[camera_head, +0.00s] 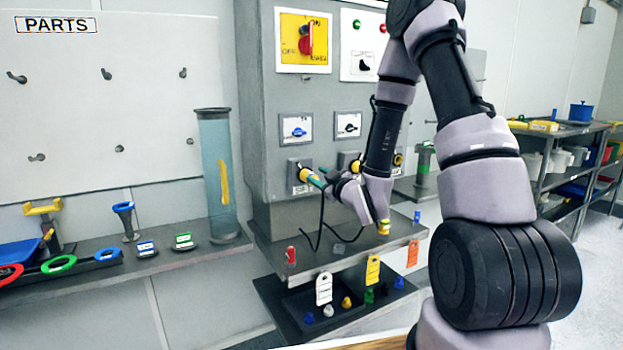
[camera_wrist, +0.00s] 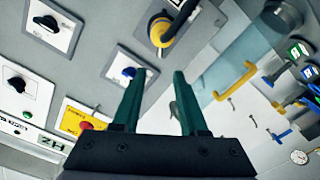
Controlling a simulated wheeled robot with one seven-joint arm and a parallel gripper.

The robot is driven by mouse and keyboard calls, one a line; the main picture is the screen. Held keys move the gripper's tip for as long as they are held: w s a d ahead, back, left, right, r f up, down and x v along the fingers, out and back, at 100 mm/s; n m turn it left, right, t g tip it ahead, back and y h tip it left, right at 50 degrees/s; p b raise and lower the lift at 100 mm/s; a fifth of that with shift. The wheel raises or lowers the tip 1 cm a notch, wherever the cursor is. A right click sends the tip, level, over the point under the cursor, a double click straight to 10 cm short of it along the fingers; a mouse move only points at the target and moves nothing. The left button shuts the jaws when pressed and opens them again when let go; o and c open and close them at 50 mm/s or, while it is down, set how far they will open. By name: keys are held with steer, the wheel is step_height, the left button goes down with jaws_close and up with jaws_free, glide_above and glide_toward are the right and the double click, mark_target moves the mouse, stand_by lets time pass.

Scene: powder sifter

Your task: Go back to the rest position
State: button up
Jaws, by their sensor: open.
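My gripper (camera_head: 322,180) is in front of the grey cabinet (camera_head: 262,100), close to a yellow-collared plug (camera_head: 308,174) in a socket on the cabinet's lower face. In the wrist view my gripper (camera_wrist: 158,75) has its two green fingers apart with nothing between them. The yellow collar and black body of the plug (camera_wrist: 160,30) show beyond the fingertips, apart from them in the picture. A black cable hangs below the gripper in the head view. My forearm hides part of the cabinet's right side.
A shelf (camera_head: 345,255) below carries small coloured pegs and hanging tags. A clear blue cylinder (camera_head: 215,175) stands left of the cabinet. A yellow switch panel (camera_head: 303,40) is above. A rack (camera_head: 560,150) with bins is at the right. Open floor shows at the far right.

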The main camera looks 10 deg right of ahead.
steer(key=s+d+r+m+g+h, duration=0.5)
steer(key=d+r+m, duration=0.3)
steer(key=r, duration=0.4)
steer(key=s+r+m+g, duration=0.2)
steer(key=s+r+m, duration=0.1)
steer(key=s, duration=0.8)
steer(key=s+a+r+m+g+y, duration=0.1)
steer(key=s+r+m+g, duration=0.2)
steer(key=s, duration=0.9)
steer(key=shift+s+a, duration=0.15)
steer(key=shift+s, duration=0.15)
